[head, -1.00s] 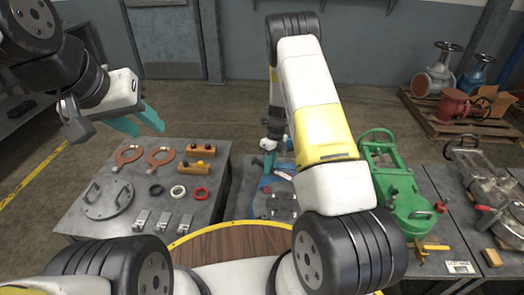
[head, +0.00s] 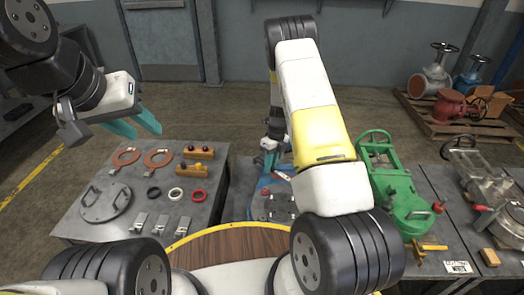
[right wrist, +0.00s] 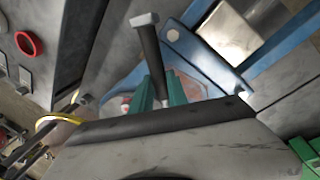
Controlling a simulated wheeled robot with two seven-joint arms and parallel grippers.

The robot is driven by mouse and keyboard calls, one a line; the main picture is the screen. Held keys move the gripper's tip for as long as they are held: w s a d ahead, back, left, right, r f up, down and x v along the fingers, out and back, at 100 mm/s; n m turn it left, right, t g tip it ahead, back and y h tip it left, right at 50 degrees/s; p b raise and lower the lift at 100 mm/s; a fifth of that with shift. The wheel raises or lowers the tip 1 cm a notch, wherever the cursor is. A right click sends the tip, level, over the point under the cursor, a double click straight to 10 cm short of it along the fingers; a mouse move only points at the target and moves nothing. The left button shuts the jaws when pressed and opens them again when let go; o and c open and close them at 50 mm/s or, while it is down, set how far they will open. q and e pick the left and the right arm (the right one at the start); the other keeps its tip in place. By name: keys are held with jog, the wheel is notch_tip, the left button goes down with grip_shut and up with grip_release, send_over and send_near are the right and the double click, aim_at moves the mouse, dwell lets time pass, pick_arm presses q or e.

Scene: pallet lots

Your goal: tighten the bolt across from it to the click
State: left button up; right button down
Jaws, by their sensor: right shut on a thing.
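My right gripper (head: 269,158) is over the blue fixture (head: 256,207) on the middle bench. In the right wrist view its teal fingers (right wrist: 160,95) are shut on a dark bar-shaped tool (right wrist: 151,52) with a pale square end. The blue fixture (right wrist: 205,60) lies behind the tool, with a small pale round spot (right wrist: 173,35) that may be a bolt head. I cannot tell whether the tool touches any bolt. Grey metal parts (head: 281,207) sit on the fixture; my arm hides part of it. My left gripper (head: 134,123) is open and empty above the left bench.
The left bench holds a round grey cover (head: 105,203), orange rings (head: 158,158), wooden blocks (head: 193,172), small seals (head: 177,194) and grey clamps (head: 162,224). A green valve body (head: 400,200) stands close on the right. A pallet (head: 455,120) with valves is at the back right.

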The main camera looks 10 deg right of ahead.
jog(key=shift+w+d, duration=0.2)
jog(key=shift+d, duration=0.05)
dwell(0.3)
jog(key=shift+w+d+m, duration=0.3)
jog(key=shift+d+m, duration=0.15)
jog(key=shift+m, duration=0.25)
jog(key=shift+w+d, duration=0.1)
jog(key=shift+d, duration=0.15)
jog(key=shift+w+d+m+t, duration=0.25)
jog(key=shift+d+m+t, duration=0.05)
jog(key=shift+d+m, duration=0.2)
jog(key=shift+d, duration=0.15)
dwell(0.4)
jog(key=shift+w+d+m, duration=0.2)
jog(key=shift+d+m, duration=0.4)
jog(key=shift+d, duration=0.1)
jog(key=shift+w+d+m, duration=0.2)
jog(key=shift+d+m, duration=0.4)
jog(key=shift+d, duration=0.05)
